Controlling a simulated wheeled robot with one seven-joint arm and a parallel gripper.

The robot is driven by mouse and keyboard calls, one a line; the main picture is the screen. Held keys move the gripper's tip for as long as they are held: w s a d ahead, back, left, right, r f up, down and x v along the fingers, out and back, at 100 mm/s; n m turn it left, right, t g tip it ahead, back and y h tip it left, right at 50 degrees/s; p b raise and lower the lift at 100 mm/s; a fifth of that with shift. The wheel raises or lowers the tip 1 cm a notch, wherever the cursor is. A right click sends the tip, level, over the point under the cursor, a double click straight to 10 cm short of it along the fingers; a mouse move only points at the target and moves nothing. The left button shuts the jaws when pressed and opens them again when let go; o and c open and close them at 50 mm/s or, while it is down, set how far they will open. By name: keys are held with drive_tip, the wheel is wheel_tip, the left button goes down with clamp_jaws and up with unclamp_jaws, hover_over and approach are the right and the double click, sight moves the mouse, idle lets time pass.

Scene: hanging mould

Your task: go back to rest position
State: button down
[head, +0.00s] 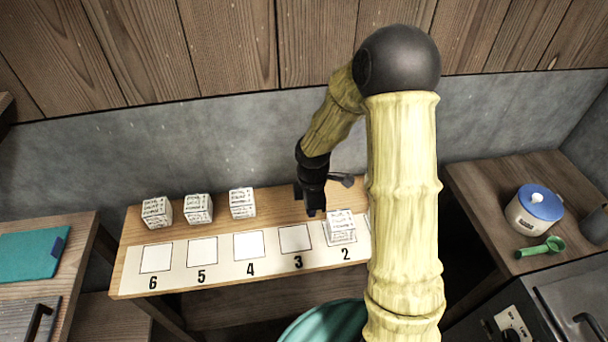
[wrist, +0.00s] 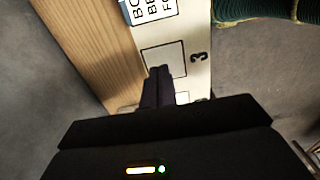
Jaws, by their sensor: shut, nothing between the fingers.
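My gripper (head: 313,208) is above the wooden bench, over the strip near squares 3 and 2, left of a white printed block. In the wrist view the fingers (wrist: 159,72) are together and empty, beside the square marked 3. The white printed block (head: 340,226) sits at square 2. My arm hides the right end of the strip in the head view.
Three printed blocks, including one at the left (head: 157,212), stand along the back of the bench (head: 128,262). Squares 3 to 6 are bare. A blue-lidded jar (head: 535,208) and a green scoop (head: 540,248) are on the right counter. A teal round object (head: 322,325) is in front.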

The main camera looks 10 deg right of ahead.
drive_tip(key=s+d+r+m+t, duration=0.2)
drive_tip(key=s+r+m, duration=0.9)
drive_tip(key=m, duration=0.6)
drive_tip(key=shift+s+d+r+m+t, duration=0.35)
drive_tip(key=shift+d+r, duration=0.25)
drive_tip(key=shift+d, duration=0.3)
drive_tip(key=shift+a, duration=0.1)
idle(2.0)
